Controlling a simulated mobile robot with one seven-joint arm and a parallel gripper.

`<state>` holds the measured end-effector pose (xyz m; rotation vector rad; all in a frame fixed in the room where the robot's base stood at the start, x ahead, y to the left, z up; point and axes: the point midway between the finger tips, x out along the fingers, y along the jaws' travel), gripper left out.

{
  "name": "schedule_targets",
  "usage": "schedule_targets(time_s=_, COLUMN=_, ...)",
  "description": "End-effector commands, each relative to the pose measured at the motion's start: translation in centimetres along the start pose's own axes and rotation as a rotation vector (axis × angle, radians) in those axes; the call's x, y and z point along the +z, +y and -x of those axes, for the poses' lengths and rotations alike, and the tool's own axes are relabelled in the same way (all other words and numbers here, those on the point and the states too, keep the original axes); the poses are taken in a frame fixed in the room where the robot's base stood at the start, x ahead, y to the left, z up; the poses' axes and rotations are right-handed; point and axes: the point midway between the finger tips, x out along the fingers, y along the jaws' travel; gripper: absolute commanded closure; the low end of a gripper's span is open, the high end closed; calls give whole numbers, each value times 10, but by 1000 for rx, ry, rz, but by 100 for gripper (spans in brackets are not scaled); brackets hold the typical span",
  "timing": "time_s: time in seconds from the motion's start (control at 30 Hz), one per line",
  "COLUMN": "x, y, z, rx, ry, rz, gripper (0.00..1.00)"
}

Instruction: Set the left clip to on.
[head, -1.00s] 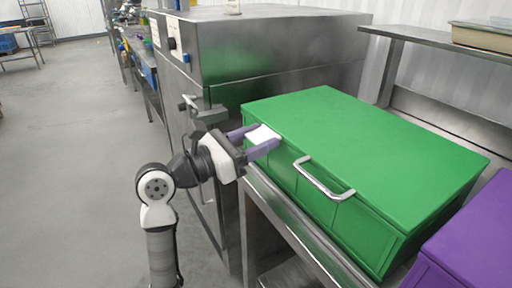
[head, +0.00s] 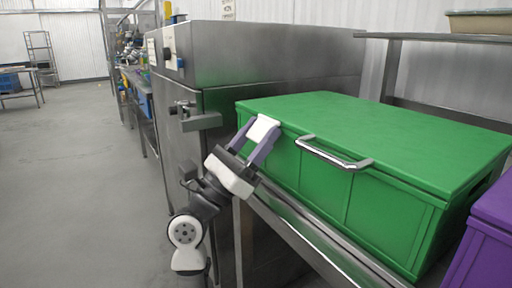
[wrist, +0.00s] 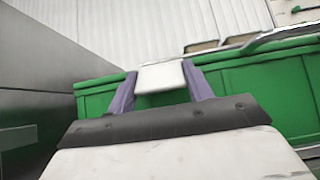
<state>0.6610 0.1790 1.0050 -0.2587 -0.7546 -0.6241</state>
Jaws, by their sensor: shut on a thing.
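The left clip (head: 263,128) is a small white plate at the left front upper edge of the green box (head: 345,165), just below the lid. My gripper (head: 260,130) has its two purple fingers on either side of the clip and is shut on it. The gripper comes up to it from below. In the wrist view the clip (wrist: 162,76) lies between the fingertips, in front of the green wall. I cannot tell whether the clip is latched over the lid edge. The green lid lies flat on the box.
A metal handle (head: 334,154) sits on the box front, right of the clip. A steel cabinet (head: 265,60) with a door handle stands close on the left. A purple box (head: 487,235) is at the right. The floor at the left is clear.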

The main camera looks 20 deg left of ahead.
Motion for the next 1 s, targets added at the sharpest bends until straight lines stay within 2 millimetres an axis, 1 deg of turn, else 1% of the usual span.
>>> schedule_targets(time_s=0.53, x=0, y=0, z=0, rx=1, ry=-28, rz=-2, gripper=72)
schedule_targets(time_s=0.57, x=0, y=0, z=0, rx=1, ry=-28, rz=-2, gripper=47)
schedule_targets(time_s=0.7, x=0, y=0, z=0, rx=1, ry=-27, rz=-2, gripper=28)
schedule_targets(time_s=1.0, x=-1, y=0, z=0, rx=0, ry=-26, rz=-1, gripper=27)
